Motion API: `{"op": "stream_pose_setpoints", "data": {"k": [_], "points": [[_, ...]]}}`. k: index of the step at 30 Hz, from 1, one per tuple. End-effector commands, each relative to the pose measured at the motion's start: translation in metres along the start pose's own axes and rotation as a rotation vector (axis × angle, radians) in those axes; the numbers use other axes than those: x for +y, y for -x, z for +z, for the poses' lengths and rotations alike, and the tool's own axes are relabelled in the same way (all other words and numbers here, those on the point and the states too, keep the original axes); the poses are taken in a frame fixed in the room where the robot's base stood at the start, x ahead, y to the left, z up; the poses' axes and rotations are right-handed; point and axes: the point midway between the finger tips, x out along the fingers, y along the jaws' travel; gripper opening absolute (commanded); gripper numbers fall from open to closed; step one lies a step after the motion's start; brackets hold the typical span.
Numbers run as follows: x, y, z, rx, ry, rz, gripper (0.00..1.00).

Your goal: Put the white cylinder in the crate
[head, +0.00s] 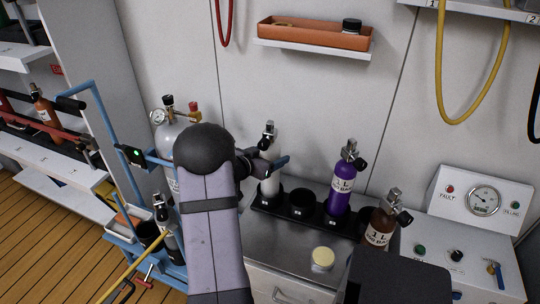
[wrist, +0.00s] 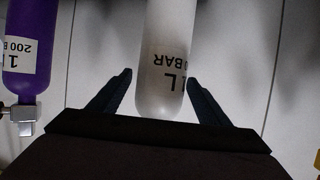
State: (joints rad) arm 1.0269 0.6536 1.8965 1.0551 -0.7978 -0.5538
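The white cylinder (head: 269,184) stands upright at the left end of a black rack (head: 265,207) on the metal bench. Its label shows upside down in the wrist view (wrist: 165,60). My gripper (head: 270,160) is at the cylinder's upper part. In the wrist view my gripper (wrist: 159,76) has its fingers apart, one on each side of the cylinder's shoulder, with a narrow gap at the left finger. The valve is hidden there by my gripper.
A purple cylinder (head: 341,190) stands in the rack, past an empty cup (head: 301,201). A brown cylinder (head: 380,228) is farther right. A grey cylinder (head: 183,143) with a gauge stands left, behind my arm. An orange tray (head: 330,40) sits on the wall shelf.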

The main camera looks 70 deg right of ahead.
Motion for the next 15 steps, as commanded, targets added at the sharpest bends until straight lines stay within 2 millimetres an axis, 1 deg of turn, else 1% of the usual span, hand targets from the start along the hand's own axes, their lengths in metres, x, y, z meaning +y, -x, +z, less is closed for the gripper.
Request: {"op": "stream_pose_setpoints", "data": {"k": [9,13,15], "points": [[0.000,0.002,-0.002,0.000,0.000,-0.001,0.71],[-0.001,0.013,-0.003,0.000,0.001,-0.002,0.71],[-0.001,0.023,-0.004,0.001,0.001,-0.003,0.71]]}}
